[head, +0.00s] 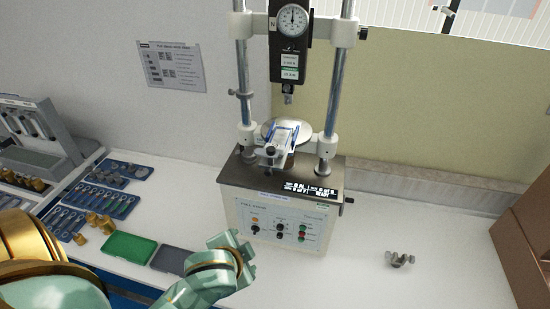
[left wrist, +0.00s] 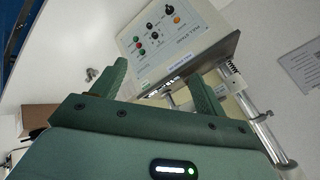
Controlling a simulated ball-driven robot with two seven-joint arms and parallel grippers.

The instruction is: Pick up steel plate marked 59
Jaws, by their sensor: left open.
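I cannot pick out the steel plate marked 59, as no such number is readable. In the head view, part of my left arm reaches in low, in front of the tester (head: 280,222). A clear and blue fixture (head: 277,148) sits on the tester's round table. My right gripper is not in view.
A green pad (head: 130,247) and a grey pad (head: 172,260) lie at the front left, beside small brass pieces (head: 100,222). A grey metal part (head: 400,259) lies at the right. A brown box (head: 528,240) stands at the right edge. The bench right of the tester is mostly clear.

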